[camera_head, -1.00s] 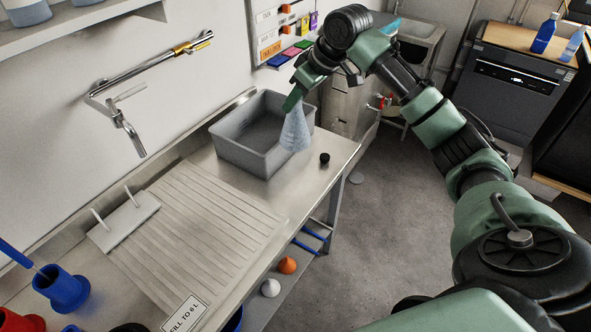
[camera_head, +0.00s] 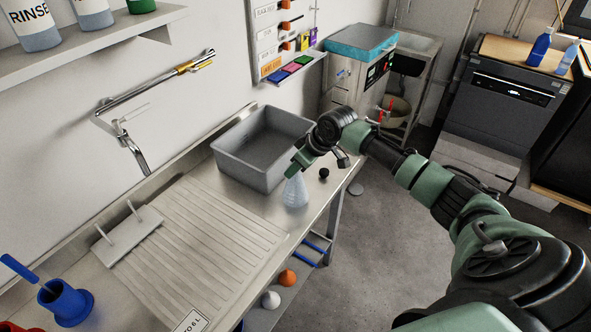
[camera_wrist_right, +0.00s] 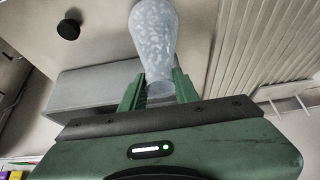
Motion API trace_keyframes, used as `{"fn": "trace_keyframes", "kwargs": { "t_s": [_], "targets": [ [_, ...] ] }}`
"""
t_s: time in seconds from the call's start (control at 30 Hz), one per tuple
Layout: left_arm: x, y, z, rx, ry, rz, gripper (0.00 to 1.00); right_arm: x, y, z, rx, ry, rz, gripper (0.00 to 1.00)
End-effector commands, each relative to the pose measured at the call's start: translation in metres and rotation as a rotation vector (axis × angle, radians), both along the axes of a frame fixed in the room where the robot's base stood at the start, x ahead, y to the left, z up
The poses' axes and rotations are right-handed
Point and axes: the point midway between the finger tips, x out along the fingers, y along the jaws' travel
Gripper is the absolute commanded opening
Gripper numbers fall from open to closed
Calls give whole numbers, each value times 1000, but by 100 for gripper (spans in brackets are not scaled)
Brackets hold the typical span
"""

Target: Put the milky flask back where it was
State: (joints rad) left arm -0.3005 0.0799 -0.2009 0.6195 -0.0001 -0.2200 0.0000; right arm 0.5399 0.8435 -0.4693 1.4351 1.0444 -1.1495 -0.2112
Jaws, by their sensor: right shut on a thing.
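The milky flask (camera_head: 295,192) is a pale, cloudy conical flask, roughly upright at the bench's front edge, to the right of the grey tub. My right gripper (camera_head: 296,172) is shut on its neck from above. In the right wrist view the flask (camera_wrist_right: 154,42) sits with its neck between the two green fingers of the gripper (camera_wrist_right: 159,90). I cannot tell for sure whether its base touches the bench. My left gripper is in neither current view.
A grey tub (camera_head: 240,165) stands behind the flask. A small black stopper (camera_head: 324,173) lies to its right, also in the wrist view (camera_wrist_right: 68,29). A ribbed drainboard (camera_head: 200,235) with a white peg stand (camera_head: 128,235) lies left. Bare bench surrounds the flask.

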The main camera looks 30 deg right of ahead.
Motion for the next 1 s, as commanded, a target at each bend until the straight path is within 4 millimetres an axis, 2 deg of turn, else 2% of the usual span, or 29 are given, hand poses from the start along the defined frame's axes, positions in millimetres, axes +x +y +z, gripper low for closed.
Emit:
{"fn": "trace_keyframes", "kwargs": {
  "t_s": [0.17, 0.53, 0.57, 0.6, 0.63, 1.0],
  "targets": [
    [0, 0, 4, 0, 0, 0, 100, 0, 0, -14, 0, -3, 0, 0],
    [1, 0, 3, 0, -1, 0, 100, 1, 0, -18, 0, -3, 0, 0],
    [1, 0, 3, 0, -1, 0, 100, 0, 0, -18, -1, -1, 0, 39],
    [1, 0, 3, 0, -1, 0, 100, 0, 0, -18, -1, -1, 0, 50],
    [1, 0, 3, 0, -1, 0, 100, 0, 0, -18, -1, -1, 0, 52],
    [1, 0, 3, 1, -1, 1, 100, -1, -1, -14, 0, -2, 0, 52]
  ]
}}
